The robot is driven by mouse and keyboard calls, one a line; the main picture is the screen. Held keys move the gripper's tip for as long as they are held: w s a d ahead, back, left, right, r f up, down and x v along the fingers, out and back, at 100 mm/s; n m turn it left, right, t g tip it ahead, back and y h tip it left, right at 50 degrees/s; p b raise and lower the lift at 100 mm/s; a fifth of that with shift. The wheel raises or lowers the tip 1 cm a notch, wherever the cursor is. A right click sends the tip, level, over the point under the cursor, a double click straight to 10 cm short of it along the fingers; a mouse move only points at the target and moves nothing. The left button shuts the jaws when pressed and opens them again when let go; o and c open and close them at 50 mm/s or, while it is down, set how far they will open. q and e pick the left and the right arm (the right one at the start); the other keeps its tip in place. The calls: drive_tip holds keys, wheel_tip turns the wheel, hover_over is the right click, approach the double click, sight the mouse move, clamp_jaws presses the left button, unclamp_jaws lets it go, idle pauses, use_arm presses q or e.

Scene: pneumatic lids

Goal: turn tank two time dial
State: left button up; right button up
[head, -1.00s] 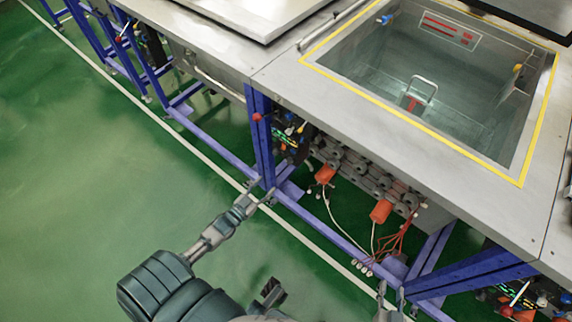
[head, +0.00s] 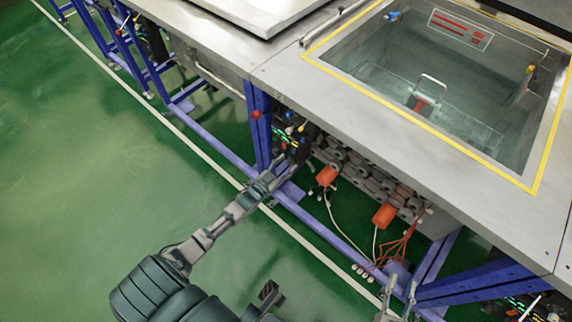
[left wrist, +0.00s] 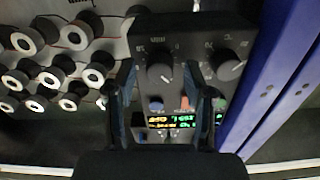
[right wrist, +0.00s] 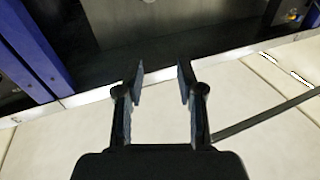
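A dark control box (left wrist: 195,45) fills the upper middle of the left wrist view, upside down. It has two black knobs. The time dial (left wrist: 160,66), with small markings that look like minutes, is on the left. The temperature dial (left wrist: 229,65) is on the right. Below them are lit green and yellow digits. My left gripper (left wrist: 160,78) is open, its fingertips either side of the time dial in this view, apart from it; depth is unclear. In the head view the left gripper (head: 283,170) reaches under the tank edge towards the box (head: 288,128). My right gripper (right wrist: 160,72) is open and empty.
A blue frame leg (left wrist: 282,80) stands close to the box. Several grey cylinders (left wrist: 75,65) sit on its other side. The tank (head: 430,90) is above, with orange plugs (head: 328,175) and cables below. Green floor (head: 80,190) is clear at left.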

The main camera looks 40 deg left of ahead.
use_arm(q)
clamp_jaws()
drive_tip(key=shift+r+n+p, duration=0.1)
drive_tip(key=shift+n+p, duration=0.25)
drive_tip(key=shift+n, duration=1.15)
use_arm(e)
drive_tip(key=shift+s+d+f+g, duration=0.1)
drive_tip(key=shift+d+f+g, duration=0.1)
drive_tip(key=shift+f+g, duration=0.7)
drive_tip(key=shift+f, duration=0.1)
use_arm(q)
drive_tip(key=shift+o, duration=0.8)
unclamp_jaws()
drive_tip(key=shift+a, duration=0.1)
drive_tip(key=s+a, duration=0.1)
drive_tip(key=s, duration=1.1)
drive_tip(key=shift+f, duration=0.2)
